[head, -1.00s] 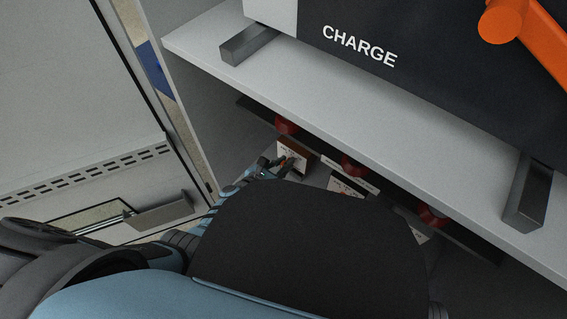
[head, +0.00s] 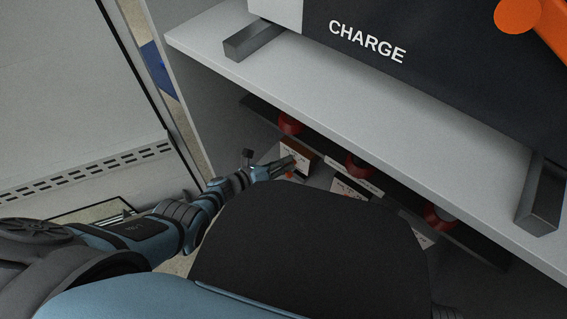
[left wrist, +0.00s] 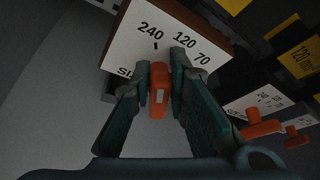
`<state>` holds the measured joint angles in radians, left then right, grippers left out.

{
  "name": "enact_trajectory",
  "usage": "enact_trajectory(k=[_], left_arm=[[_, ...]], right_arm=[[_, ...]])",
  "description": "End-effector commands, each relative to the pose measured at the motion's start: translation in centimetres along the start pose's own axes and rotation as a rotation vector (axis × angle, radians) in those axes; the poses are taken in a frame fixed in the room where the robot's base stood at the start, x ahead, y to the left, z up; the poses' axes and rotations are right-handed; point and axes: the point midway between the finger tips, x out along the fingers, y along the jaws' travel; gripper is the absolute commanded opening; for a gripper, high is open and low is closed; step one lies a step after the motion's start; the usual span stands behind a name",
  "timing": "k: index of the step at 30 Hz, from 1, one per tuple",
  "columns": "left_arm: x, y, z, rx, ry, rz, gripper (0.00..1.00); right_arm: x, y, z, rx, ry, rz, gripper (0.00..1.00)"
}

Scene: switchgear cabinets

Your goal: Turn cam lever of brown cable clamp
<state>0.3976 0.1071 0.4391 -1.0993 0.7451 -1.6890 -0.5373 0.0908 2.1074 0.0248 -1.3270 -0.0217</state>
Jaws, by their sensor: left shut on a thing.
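The brown cable clamp (head: 299,146) sits under the shelf, with a white label on its front. In the left wrist view the clamp's label (left wrist: 135,52) reads 240, 120, 70, partly covered by my fingers. Its orange cam lever (left wrist: 160,92) is between my left gripper's fingertips (left wrist: 161,75); it shows small in the head view (head: 290,174). My left gripper (head: 287,163) is shut on this lever, in front of the label. My right gripper is not in view.
More clamps stand to the right, with orange levers (left wrist: 262,129) and white labels (head: 350,189). Red round parts (head: 291,123) lie behind the clamps. The grey shelf (head: 330,92) overhangs them, carrying a dark unit marked CHARGE (head: 430,60). An open cabinet door (head: 75,100) is at left.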

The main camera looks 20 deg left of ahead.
Motion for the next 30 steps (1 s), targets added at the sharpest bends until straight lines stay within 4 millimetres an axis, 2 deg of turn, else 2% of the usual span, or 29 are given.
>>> enact_trajectory(k=[20,21,24,30], left_arm=[[-0.14,0.49,0.14,-0.037,-0.001,-0.008,0.0],[-0.14,0.49,0.14,-0.037,-0.001,-0.008,0.19],[-0.11,0.42,0.12,-0.037,-0.001,-0.01,0.35],[0.02,0.19,0.03,-0.038,0.001,-0.015,0.36]], right_arm=[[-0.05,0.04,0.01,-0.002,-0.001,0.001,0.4],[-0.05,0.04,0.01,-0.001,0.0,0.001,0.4],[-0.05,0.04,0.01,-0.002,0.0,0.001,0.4],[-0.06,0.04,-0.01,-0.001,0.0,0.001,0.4]])
